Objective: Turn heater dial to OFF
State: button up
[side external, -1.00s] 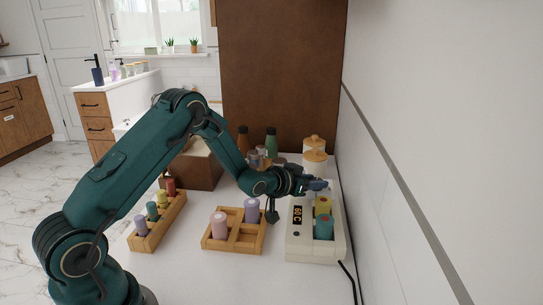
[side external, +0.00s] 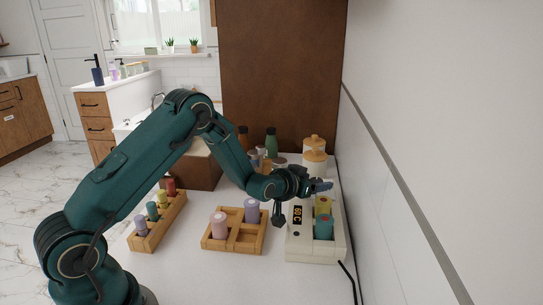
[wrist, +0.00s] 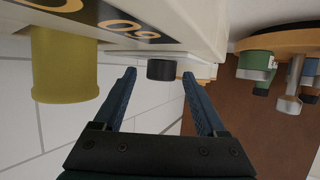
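The heater (side external: 319,252) is a pale box at the right of the counter with a display reading 60 C. A yellow cylinder (side external: 323,205) and a teal cylinder (side external: 324,228) stand in its top. In the wrist view, a small black dial (wrist: 161,70) sits beside the display, with the yellow cylinder (wrist: 64,65) to its left. My gripper (wrist: 159,74) is open, its two blue fingers on either side of the dial with gaps showing. How deep the dial sits between them is unclear. In the side view my gripper (side external: 322,186) is at the heater's far end and hides the dial.
A wooden tray (side external: 234,247) with two capped cylinders stands left of the heater, and a wooden rack (side external: 160,226) with several cylinders is farther left. Bottles and jars stand behind. The wall (side external: 420,190) runs close along the right.

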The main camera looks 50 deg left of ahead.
jog(key=shift+v, duration=2.6)
jog(key=shift+r, duration=0.1)
